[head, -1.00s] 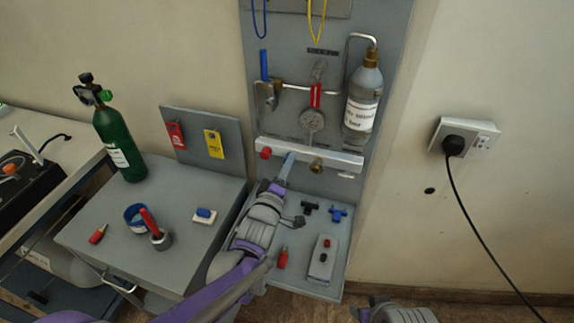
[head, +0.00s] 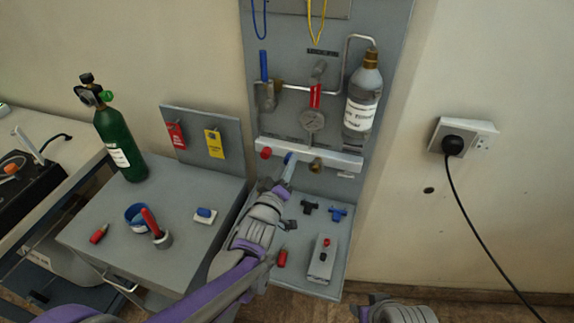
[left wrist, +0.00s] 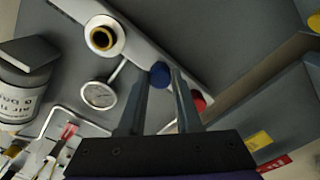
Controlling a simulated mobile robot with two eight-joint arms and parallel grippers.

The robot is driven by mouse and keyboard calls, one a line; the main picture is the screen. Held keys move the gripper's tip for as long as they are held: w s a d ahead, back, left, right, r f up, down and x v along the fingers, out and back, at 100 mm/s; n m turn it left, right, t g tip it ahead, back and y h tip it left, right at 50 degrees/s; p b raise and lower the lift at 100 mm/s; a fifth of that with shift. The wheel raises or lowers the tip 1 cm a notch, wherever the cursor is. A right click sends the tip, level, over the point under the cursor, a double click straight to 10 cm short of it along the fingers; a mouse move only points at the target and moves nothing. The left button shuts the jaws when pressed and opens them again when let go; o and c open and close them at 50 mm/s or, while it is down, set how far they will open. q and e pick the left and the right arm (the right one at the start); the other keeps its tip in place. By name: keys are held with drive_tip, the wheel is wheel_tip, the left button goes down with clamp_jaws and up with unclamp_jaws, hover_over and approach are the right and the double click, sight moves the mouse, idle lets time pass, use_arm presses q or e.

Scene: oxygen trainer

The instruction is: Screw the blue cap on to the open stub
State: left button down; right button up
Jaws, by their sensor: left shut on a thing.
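The blue cap (head: 288,158) is at the front of the white rail (head: 335,161), between the red cap and a brass fitting (head: 316,165). In the left wrist view the blue cap (left wrist: 160,74) sits between the fingertips of my left gripper (left wrist: 161,80), which is shut on it. In the head view my left gripper (head: 285,172) reaches up to the rail from below. The stub behind the cap is hidden, so I cannot tell how far the cap is on it. Part of my right gripper (head: 396,311) shows at the bottom edge; its jaws are not clear.
A red cap (head: 266,153) is at the rail's left end. A gauge (head: 312,120) and a labelled bottle (head: 363,100) are above. Black (head: 310,207) and blue (head: 337,214) fittings lie on the shelf below. A green cylinder (head: 120,145) stands on the left table.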

use_arm(q)
drive_tip(key=m, duration=0.3)
drive_tip(key=shift+m, duration=0.3)
drive_tip(key=shift+m+p, duration=0.5)
drive_tip(key=shift+m, duration=1.2)
drive_tip(key=shift+m, duration=1.7)
